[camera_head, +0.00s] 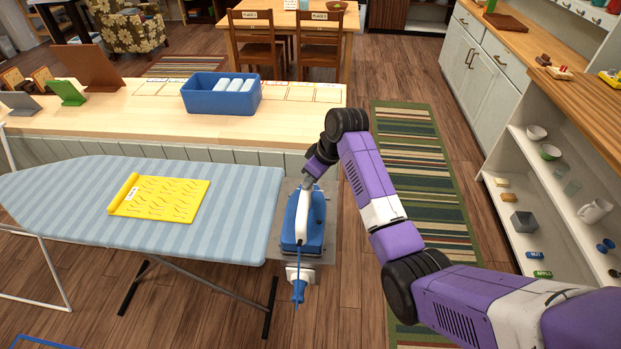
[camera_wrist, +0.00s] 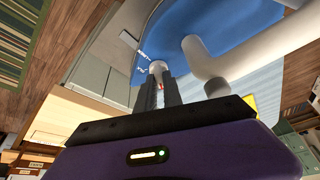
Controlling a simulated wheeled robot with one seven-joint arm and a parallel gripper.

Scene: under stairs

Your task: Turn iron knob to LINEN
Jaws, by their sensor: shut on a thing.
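The blue and white iron (camera_head: 302,225) rests on a grey metal rest (camera_head: 325,240) at the right end of the ironing board (camera_head: 228,215). In the wrist view its blue body (camera_wrist: 235,35) and pale handle (camera_wrist: 205,65) are close. My gripper (camera_head: 309,182) reaches the iron's far end from above. In the wrist view my gripper (camera_wrist: 158,85) is shut on the pale iron knob (camera_wrist: 157,67), with a small red mark near the fingers. Small white labels (camera_wrist: 143,56) sit beside the knob, but their words are too small to read surely.
A wrinkled yellow cloth (camera_head: 160,198) lies on the board. A wooden counter (camera_head: 130,112) behind bears a blue bin (camera_head: 221,95) with pale rolls. A striped rug (camera_head: 425,170) and open shelves (camera_head: 540,190) are at the right. The iron's cord hangs down in front.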

